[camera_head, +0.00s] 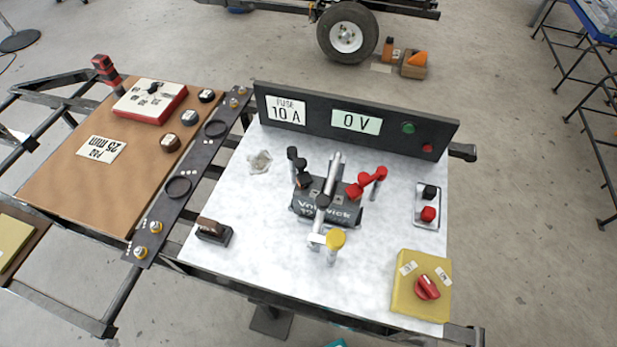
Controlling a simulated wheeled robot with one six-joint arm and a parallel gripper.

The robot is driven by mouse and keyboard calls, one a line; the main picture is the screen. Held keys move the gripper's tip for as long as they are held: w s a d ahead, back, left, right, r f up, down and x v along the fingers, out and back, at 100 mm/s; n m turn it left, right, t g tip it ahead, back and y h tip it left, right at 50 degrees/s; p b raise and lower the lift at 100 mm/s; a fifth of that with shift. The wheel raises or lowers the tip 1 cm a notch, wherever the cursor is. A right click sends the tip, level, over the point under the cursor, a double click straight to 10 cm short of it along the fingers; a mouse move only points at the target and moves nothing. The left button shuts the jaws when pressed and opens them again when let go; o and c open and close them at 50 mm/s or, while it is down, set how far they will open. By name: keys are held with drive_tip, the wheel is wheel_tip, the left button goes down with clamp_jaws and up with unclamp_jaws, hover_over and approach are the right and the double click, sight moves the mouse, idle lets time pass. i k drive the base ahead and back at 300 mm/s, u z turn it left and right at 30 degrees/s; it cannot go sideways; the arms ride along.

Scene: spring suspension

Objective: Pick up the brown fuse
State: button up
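The brown fuse (209,226) stands in a small black holder (216,238) near the front left edge of the white tabletop (255,260). It looks like a brown block, and its top is uncovered. My gripper is not in view, and nothing is seen touching the fuse.
A black panel (385,127) reading "FUSE 10 A" and "0 V" borders the back. A yellow switch box (410,300) sits front right. Space around the fuse is clear.

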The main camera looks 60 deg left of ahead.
sight(210, 226)
drive_tip(key=u, duration=1.2)
drive_tip(key=k, duration=0.1)
drive_tip(key=u, duration=1.45)
